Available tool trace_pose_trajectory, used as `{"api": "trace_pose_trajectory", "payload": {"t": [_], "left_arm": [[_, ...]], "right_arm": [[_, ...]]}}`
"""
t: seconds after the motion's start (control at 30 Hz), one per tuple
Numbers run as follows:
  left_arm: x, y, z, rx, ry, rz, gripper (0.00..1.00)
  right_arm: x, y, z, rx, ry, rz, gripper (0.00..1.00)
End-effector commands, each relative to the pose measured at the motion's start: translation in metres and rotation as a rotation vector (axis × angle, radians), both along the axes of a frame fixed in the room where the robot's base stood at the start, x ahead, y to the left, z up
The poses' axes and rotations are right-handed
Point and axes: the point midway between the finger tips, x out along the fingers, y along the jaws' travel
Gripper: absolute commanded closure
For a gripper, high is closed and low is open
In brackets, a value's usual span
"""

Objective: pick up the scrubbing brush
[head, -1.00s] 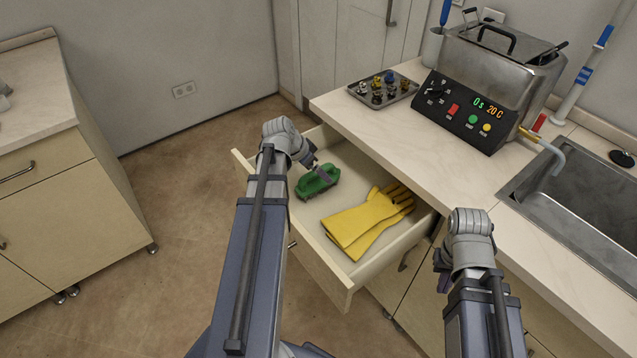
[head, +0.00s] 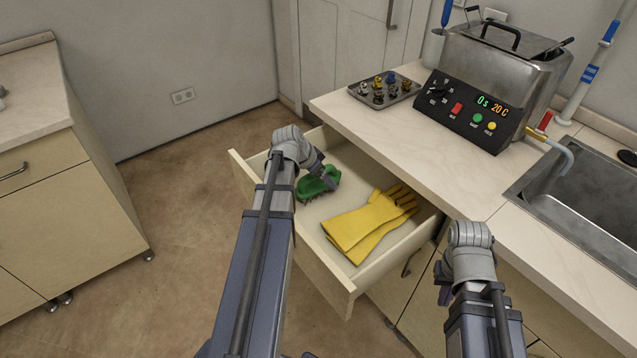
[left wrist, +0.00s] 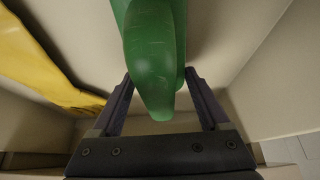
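The green scrubbing brush (head: 317,184) lies in the open drawer (head: 340,291), toward its left end. My left gripper (head: 325,182) is over the brush and hides part of it. In the left wrist view the brush (left wrist: 152,55) reaches between the two fingers of the left gripper (left wrist: 157,85). The fingers stand apart, one on each side of the brush, with a gap visible at least on the right side. My right gripper (head: 444,290) hangs in front of the cabinet, right of the drawer; its fingers are mostly hidden behind the wrist.
Yellow gloves (head: 370,224) lie beside the brush in the drawer, and also show in the left wrist view (left wrist: 40,60). The counter (head: 440,150) above holds a tray of small parts (head: 384,90) and a heated bath (head: 500,75). A sink (head: 590,200) is at right.

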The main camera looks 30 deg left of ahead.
Motion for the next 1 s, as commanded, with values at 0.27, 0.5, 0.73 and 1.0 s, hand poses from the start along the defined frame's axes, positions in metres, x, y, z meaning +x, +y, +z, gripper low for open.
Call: {"api": "trace_pose_trajectory", "payload": {"t": [0.27, 0.5, 0.73, 1.0], "left_arm": [[0.000, 0.000, 0.000, 0.000, 0.000, 0.000, 0.56], [0.000, 0.000, 0.000, 0.000, 0.000, 0.000, 0.83], [0.000, 0.000, 0.000, 0.000, 0.000, 0.000, 0.84], [0.000, 0.000, 0.014, 0.000, 0.000, 0.000, 0.84]], "right_arm": [[0.000, 0.000, 0.000, 0.000, 0.000, 0.000, 1.00], [0.000, 0.000, 0.000, 0.000, 0.000, 0.000, 1.00], [0.000, 0.000, 0.000, 0.000, 0.000, 0.000, 1.00], [0.000, 0.000, 0.014, 0.000, 0.000, 0.000, 1.00]]}}
